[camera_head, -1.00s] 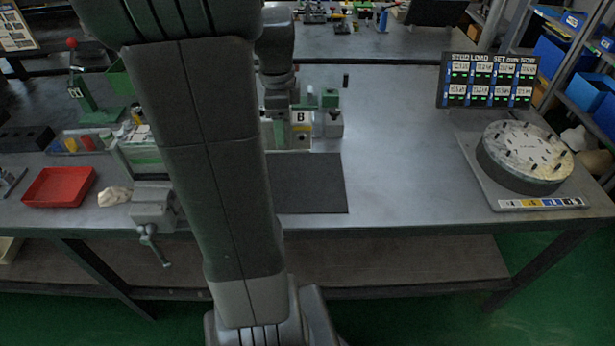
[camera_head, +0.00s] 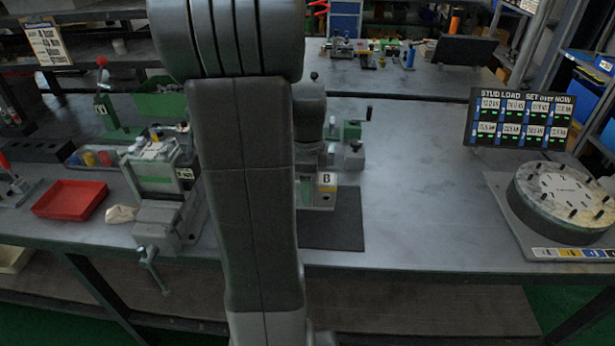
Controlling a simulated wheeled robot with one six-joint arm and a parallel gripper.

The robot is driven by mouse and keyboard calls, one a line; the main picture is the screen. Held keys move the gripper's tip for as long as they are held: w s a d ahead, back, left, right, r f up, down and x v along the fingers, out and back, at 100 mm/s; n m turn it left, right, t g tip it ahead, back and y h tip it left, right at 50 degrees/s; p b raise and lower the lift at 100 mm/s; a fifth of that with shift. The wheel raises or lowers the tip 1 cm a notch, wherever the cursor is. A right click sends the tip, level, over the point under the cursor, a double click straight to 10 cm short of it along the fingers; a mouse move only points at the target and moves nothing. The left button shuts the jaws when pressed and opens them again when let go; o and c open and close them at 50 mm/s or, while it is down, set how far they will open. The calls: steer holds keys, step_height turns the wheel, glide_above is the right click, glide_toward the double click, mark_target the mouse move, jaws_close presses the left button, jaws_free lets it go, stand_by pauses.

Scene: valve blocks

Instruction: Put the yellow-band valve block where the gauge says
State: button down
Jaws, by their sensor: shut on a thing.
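My arm covers the block's left side. A panel headed STUD LOAD SET OVER NOW (camera_head: 520,118) stands at the right, with small readouts I cannot read. I see no certain dial gauge.
A round drum with several pegs (camera_head: 562,200) sits on a plate at the right. A green fixture (camera_head: 351,130) stands behind the block. A vise (camera_head: 165,215), a red tray (camera_head: 70,200) and a green bin (camera_head: 163,100) are at the left. The bench right of the mat is clear.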

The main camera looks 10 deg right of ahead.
steer(key=shift+f, duration=1.75)
steer(key=c, duration=0.5)
jaws_free()
steer(key=shift+f+b, duration=0.2)
steer(key=shift+b, duration=0.1)
steer(key=shift+r, duration=0.1)
step_height(320, 180, up, 12)
steer(key=shift+r+p, duration=0.1)
steer(key=shift+p, duration=0.75)
